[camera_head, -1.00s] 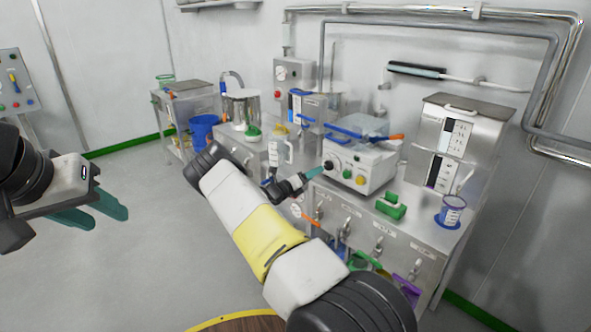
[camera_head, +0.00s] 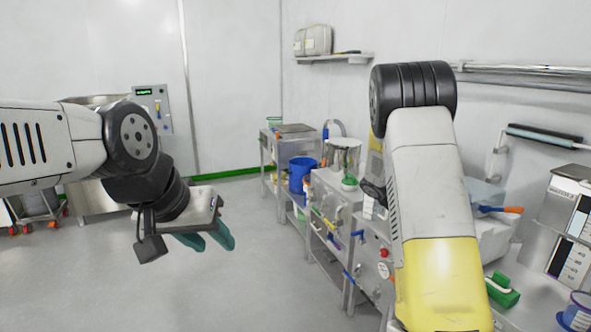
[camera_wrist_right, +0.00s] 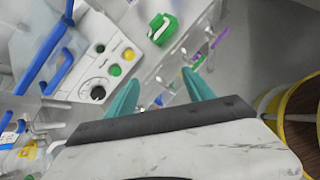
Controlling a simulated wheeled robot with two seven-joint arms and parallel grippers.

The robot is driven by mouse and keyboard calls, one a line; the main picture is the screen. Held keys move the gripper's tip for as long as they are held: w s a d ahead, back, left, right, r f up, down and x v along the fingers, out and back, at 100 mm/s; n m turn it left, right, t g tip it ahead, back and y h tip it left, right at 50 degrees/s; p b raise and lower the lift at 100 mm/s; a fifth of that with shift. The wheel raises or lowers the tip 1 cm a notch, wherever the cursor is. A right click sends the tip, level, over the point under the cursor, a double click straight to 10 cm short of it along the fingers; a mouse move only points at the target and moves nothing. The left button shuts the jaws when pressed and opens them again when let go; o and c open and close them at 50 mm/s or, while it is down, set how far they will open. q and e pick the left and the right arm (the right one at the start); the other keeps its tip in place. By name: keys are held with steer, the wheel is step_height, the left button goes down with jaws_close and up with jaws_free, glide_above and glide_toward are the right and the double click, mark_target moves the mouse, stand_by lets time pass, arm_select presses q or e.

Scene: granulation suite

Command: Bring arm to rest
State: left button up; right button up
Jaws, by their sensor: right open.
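My right arm, white and yellow with a black ringed elbow, stands raised in the right half of the head view. It covers part of the bench, and its gripper is hidden there. In the right wrist view my right gripper (camera_wrist_right: 161,82) has its teal fingers spread with nothing between them, above the bench front. My left gripper (camera_head: 210,240) hangs over clear floor at the left of the head view. Its two teal fingers are apart and empty.
The steel bench (camera_head: 535,310) runs along the right wall. A white control box (camera_wrist_right: 110,65) with knobs and a green-handled item (camera_wrist_right: 163,29) lie close below the right gripper. A blue bucket (camera_head: 300,177) stands farther back. The floor at centre left is clear.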

steer(key=s+a+r+m+t+y, duration=0.3)
steer(key=s+a+r+m+y, duration=0.2)
steer(key=s+a, duration=0.7)
steer(key=s+a+r+m+t+y, duration=0.3)
steer(key=s+a+r+m+y, duration=0.3)
steer(key=s+a+r, duration=0.6)
steer(key=s+m, duration=0.1)
steer(key=m, duration=0.1)
steer(key=shift+r+m, duration=0.25)
steer(key=shift+m, duration=0.15)
steer(key=shift+s, duration=0.1)
